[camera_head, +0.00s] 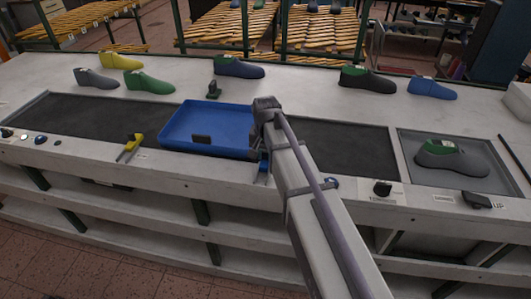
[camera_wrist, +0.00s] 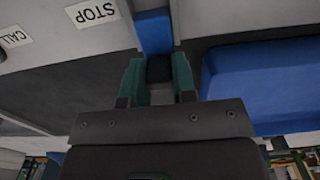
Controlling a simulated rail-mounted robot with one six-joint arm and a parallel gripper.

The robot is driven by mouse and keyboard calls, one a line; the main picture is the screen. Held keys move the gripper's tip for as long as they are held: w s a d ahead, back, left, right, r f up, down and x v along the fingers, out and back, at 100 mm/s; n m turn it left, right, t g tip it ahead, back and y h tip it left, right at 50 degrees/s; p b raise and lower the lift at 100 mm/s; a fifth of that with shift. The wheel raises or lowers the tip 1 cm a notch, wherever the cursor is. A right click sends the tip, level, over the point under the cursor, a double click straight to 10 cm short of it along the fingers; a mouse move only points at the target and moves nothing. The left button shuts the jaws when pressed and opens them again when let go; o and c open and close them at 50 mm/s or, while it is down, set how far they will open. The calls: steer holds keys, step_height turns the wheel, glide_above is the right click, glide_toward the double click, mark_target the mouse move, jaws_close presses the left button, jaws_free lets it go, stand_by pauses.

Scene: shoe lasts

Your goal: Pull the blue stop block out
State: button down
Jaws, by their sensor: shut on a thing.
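The blue stop block (camera_wrist: 153,32) shows in the wrist view, beside the STOP label. A dark end piece (camera_wrist: 158,68), which looks like part of the block, sits between the two green fingers of my gripper (camera_wrist: 158,78). The gripper is shut on it. In the head view a small part of the blue block (camera_head: 262,177) shows at the front edge of the bench, right of the blue tray. My gripper (camera_head: 257,153) is there too, mostly hidden behind my arm. How deep the block sits cannot be told.
The blue tray (camera_head: 166,138) is close beside my gripper, on the dark belt (camera_head: 345,150). A yellow-handled tool (camera_head: 133,142) lies left of it. Several shoe lasts, such as a green one (camera_head: 150,83), stand along the back. A grey last (camera_head: 452,160) sits in the right-hand recess.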

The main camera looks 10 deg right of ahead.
steer(key=s, duration=0.1)
steer(key=s+a, duration=0.1)
steer(key=s, duration=0.1)
steer(key=s+a, duration=0.1)
steer(key=s, duration=0.1)
steer(key=shift+a, duration=0.15)
steer(key=c, duration=1)
jaws_free()
steer(key=shift+o, duration=0.4)
step_height(320, 180, up, 11)
steer(key=p, duration=1.1)
steer(key=shift+f, duration=0.1)
